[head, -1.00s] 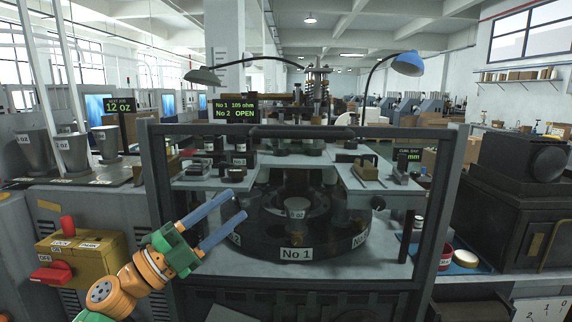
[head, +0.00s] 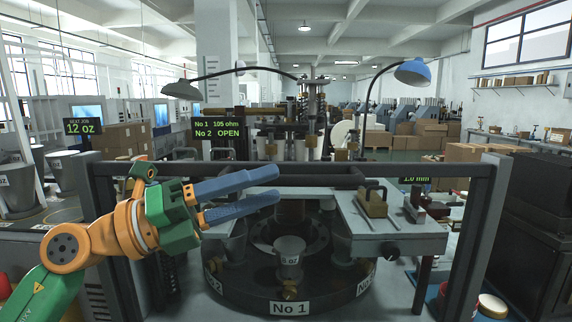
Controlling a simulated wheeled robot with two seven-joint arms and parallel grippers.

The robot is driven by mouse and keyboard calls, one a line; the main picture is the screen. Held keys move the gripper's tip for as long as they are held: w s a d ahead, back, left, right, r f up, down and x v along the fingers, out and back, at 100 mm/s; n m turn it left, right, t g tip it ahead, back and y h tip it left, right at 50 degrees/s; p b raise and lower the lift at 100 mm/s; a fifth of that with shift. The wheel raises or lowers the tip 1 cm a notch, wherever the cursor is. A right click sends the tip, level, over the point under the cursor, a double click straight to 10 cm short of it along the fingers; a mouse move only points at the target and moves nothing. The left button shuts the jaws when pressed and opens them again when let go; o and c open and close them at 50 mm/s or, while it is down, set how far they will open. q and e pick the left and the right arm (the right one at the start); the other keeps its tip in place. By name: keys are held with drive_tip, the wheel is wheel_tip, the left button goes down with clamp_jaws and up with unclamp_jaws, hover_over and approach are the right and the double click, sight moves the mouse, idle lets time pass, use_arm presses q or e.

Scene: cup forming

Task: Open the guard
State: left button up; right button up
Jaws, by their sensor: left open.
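The guard (head: 480,240) is a dark upright frame with a clear middle. It stands closed across the front of the round machine. A dark bar handle (head: 325,178) runs along its top rail. My left gripper (head: 278,186) comes in from the left, open and empty. Its two blue fingers point right and overlap the left part of the handle in the head view. I cannot tell whether they touch it or are still in front of it. Part of the handle is hidden behind the fingers. My right gripper is not in view.
Behind the guard, a turntable labelled No 1 (head: 290,308) carries metal cups (head: 289,253). A side shelf (head: 395,236) holds small blocks. A display (head: 218,130) reads No 2 OPEN. Two lamps arch above. A dark machine (head: 525,225) stands at the right.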

sight(286, 182)
use_arm(q)
drive_tip(key=x, duration=0.1)
drive_tip(key=p+x, duration=0.1)
drive_tip(key=x, duration=0.2)
drive_tip(key=shift+s+r, duration=0.25)
drive_tip(key=shift+s, duration=0.1)
drive_tip(key=shift+w+d+f, duration=0.1)
drive_tip(key=shift+w+f, duration=0.05)
drive_tip(key=shift+w, duration=0.05)
drive_tip(key=shift+w+f, duration=0.1)
drive_tip(key=shift+w, duration=0.05)
drive_tip(key=shift+c, duration=0.5)
clamp_jaws()
